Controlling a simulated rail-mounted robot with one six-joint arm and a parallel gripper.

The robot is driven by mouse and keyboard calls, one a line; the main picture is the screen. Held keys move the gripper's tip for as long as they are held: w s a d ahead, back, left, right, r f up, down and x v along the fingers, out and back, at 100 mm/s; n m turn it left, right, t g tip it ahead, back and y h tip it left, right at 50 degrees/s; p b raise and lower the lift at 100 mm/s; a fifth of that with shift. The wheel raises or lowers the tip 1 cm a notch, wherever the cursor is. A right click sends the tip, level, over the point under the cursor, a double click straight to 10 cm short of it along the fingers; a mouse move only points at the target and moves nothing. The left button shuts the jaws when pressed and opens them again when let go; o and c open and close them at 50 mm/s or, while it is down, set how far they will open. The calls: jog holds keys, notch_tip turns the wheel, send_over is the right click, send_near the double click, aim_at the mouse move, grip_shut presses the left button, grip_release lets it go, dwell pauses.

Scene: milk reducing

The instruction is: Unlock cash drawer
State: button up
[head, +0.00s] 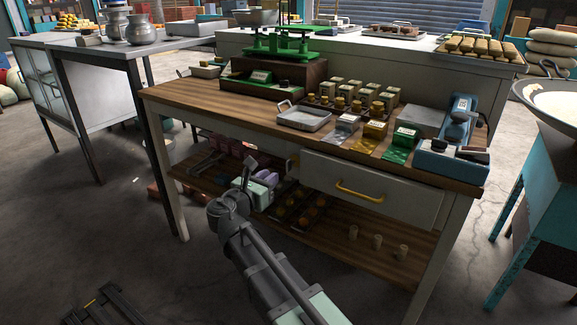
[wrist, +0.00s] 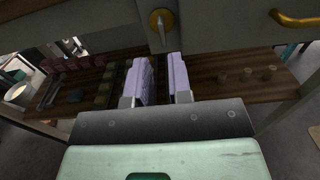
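The cash drawer (head: 372,188) is closed under the wooden counter, with a yellow handle (head: 358,190) that also shows at the upper right of the wrist view (wrist: 296,19). A round brass lock (wrist: 160,18) is at the top middle of the wrist view, with a small grey piece, perhaps a key, pointing down from it. In the head view the lock (head: 293,163) is small, left of the drawer front. My gripper (wrist: 161,72) is open and empty, its lavender fingers apart below the lock. In the head view my gripper (head: 266,177) is in front of the counter.
The wooden counter (head: 190,99) carries a green scale (head: 282,45), a metal tray (head: 303,118), several bottles and a blue card machine (head: 450,160). A lower shelf (head: 325,235) holds small cups and bundles. A teal stand (head: 540,165) is at the right.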

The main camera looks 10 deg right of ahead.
aim_at(289, 160)
jog(key=x, duration=1)
